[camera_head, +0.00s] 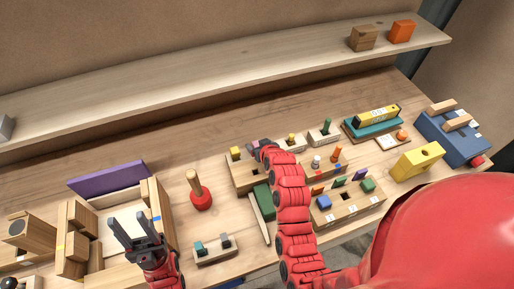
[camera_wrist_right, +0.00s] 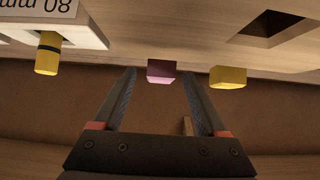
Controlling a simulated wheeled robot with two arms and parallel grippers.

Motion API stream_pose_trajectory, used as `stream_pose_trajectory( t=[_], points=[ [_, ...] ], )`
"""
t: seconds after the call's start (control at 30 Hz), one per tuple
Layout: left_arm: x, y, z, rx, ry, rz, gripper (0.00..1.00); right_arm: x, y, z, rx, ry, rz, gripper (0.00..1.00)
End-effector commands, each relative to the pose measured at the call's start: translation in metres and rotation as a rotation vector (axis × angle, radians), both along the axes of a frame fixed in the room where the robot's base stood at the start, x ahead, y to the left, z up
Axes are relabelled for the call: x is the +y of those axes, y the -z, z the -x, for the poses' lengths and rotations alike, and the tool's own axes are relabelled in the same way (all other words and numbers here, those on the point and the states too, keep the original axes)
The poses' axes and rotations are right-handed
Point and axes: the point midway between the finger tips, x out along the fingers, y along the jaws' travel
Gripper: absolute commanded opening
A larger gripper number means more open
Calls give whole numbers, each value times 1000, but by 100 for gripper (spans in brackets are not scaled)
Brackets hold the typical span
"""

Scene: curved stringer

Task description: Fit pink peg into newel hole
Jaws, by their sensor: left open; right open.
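The pink peg (camera_wrist_right: 161,72) stands out of a light wooden block (camera_wrist_right: 190,40) in the right wrist view. My right gripper (camera_wrist_right: 158,76) is open, with one finger on each side of the peg's line and the peg at the tips, not clasped. In the head view my right arm covers much of this block (camera_head: 243,174); a pinkish bit (camera_head: 253,146) shows beside the wrist. A square hole (camera_wrist_right: 275,24) is in wood near a yellow peg (camera_wrist_right: 227,77). I cannot tell whether it is the newel hole. My left gripper (camera_head: 133,222) is open and empty at the lower left.
A white block (camera_wrist_right: 75,25) with a yellow, black-banded peg stands beside the pink peg. A red-based wooden peg (camera_head: 201,192), a purple panel (camera_head: 108,179) and wooden posts (camera_head: 76,240) stand left. Blocks with coloured pegs (camera_head: 345,205) crowd the right. A shelf (camera_head: 200,82) runs behind.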

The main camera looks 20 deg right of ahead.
Motion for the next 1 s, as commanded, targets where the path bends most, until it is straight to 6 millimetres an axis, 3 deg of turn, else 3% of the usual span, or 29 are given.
stream_pose_trajectory(
  t=[0.17, 0.57, 0.87, 1.0],
  points=[
    [0, 0, 0, 0, 0, 0, 50, 0, 0, 0, 0, 0, 0, 71],
    [0, 0, 0, 0, 0, 0, 50, 0, 0, 0, 1, 1, -1, 0],
    [0, -1, 0, 0, 0, 0, 50, 0, -1, 0, 1, 0, -1, 0],
    [0, -5, 0, 0, 0, 0, 50, 1, -17, 0, -1, 0, -1, 0]
  ],
)
